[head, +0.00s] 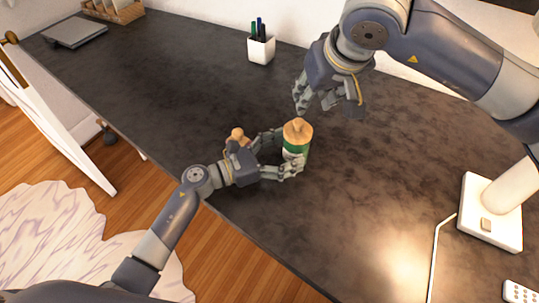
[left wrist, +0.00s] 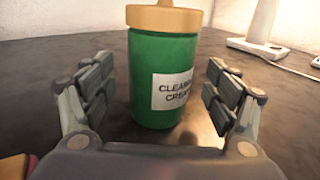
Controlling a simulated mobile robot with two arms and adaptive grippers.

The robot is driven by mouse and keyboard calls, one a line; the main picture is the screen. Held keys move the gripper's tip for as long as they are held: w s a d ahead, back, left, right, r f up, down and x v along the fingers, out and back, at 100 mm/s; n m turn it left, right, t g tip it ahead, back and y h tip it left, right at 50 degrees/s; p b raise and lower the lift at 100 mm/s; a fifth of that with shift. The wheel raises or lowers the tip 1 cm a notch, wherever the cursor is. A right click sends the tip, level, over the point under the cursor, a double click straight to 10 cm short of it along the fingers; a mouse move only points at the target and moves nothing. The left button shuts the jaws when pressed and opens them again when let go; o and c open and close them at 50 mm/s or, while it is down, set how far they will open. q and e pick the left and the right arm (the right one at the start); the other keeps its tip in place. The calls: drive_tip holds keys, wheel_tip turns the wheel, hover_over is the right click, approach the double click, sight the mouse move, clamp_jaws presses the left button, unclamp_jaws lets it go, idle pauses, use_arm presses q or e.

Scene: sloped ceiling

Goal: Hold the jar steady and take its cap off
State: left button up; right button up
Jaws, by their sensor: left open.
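A green jar (head: 291,149) with a tan wooden cap (head: 298,131) stands upright on the dark desk. In the left wrist view the jar (left wrist: 145,85) has a white label reading "CLEANSING CREAM", partly turned away, and the cap (left wrist: 164,18) sits on top. My left gripper (head: 291,153) is open, its fingers on either side of the jar; in the left wrist view (left wrist: 160,95) gaps show between fingers and jar. My right gripper (head: 328,106) is open and empty, above and to the right of the cap.
A small tan object (head: 237,135) stands just behind my left gripper. A white pen cup (head: 261,50) is at the back. A white lamp base (head: 490,213) with a cable and a remote (head: 520,293) are at the right. The desk left of the jar is largely clear.

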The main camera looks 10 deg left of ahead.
use_arm(q)
drive_tip(key=shift+x, duration=1.65)
